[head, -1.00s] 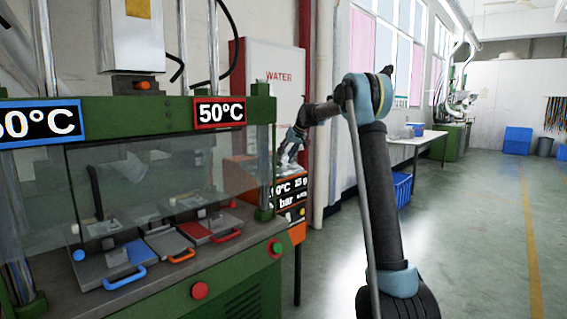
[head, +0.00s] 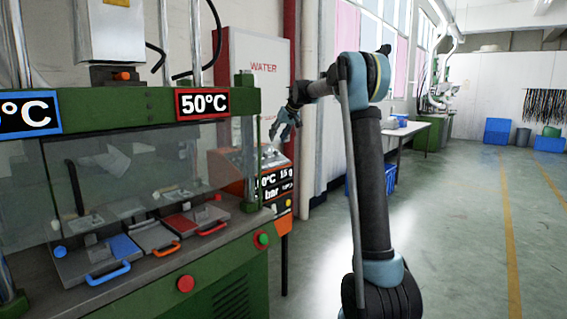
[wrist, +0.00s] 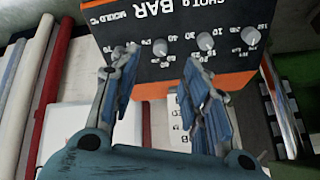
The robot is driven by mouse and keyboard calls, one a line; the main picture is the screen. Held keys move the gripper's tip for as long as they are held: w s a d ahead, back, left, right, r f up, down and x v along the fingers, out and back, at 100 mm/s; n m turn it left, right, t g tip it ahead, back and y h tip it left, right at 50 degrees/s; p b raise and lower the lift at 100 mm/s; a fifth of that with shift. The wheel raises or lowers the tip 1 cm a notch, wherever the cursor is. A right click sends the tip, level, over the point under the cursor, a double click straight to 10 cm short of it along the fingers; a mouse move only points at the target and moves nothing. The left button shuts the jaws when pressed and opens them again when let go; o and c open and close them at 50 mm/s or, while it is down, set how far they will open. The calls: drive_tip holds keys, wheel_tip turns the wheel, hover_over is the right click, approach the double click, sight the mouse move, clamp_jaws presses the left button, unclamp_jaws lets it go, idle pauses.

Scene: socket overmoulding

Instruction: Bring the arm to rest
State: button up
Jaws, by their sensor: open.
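My arm rises at the centre right of the head view, bent at the elbow, with its forearm reaching to the left. My gripper (head: 284,121) is at the end of it, in front of the white WATER cabinet and above the orange and black control box. In the wrist view my gripper (wrist: 162,85) shows its two blue-padded fingers spread apart with nothing between them. The control box (wrist: 180,45), with its dials and BAR lettering, lies beyond the fingertips.
The green press (head: 150,105) with its clear guard stands at the left, with blue, orange and red-handled moulds (head: 100,260) inside. The WATER cabinet (head: 262,90) and a red pipe (head: 289,60) stand behind my gripper. A table (head: 408,130) stands at the back. The floor at the right is clear.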

drive_tip(key=s+d+f+m+h, duration=0.15)
drive_tip(key=s+d, duration=0.35)
drive_tip(key=s, duration=0.5)
drive_tip(key=s+d+f+g, duration=0.1)
drive_tip(key=s+d+f, duration=0.1)
drive_tip(key=s+d, duration=0.65)
drive_tip(key=s+d+f+m+h, duration=0.1)
drive_tip(key=s+d+f, duration=0.15)
drive_tip(key=s, duration=1.05)
drive_tip(key=s+d+f+m, duration=0.1)
drive_tip(key=s+d+f, duration=0.2)
drive_tip(key=s+f, duration=0.4)
drive_tip(key=s+d+f+m+g+h, duration=0.1)
drive_tip(key=s+d+f, duration=0.2)
drive_tip(key=s+f, duration=0.5)
drive_tip(key=s+d+f+m+h, duration=0.1)
drive_tip(key=s+d+f, duration=0.3)
drive_tip(key=s+f, duration=0.4)
drive_tip(key=s, duration=0.7)
drive_tip(key=shift+g, duration=0.3)
drive_tip(key=shift+h, duration=0.25)
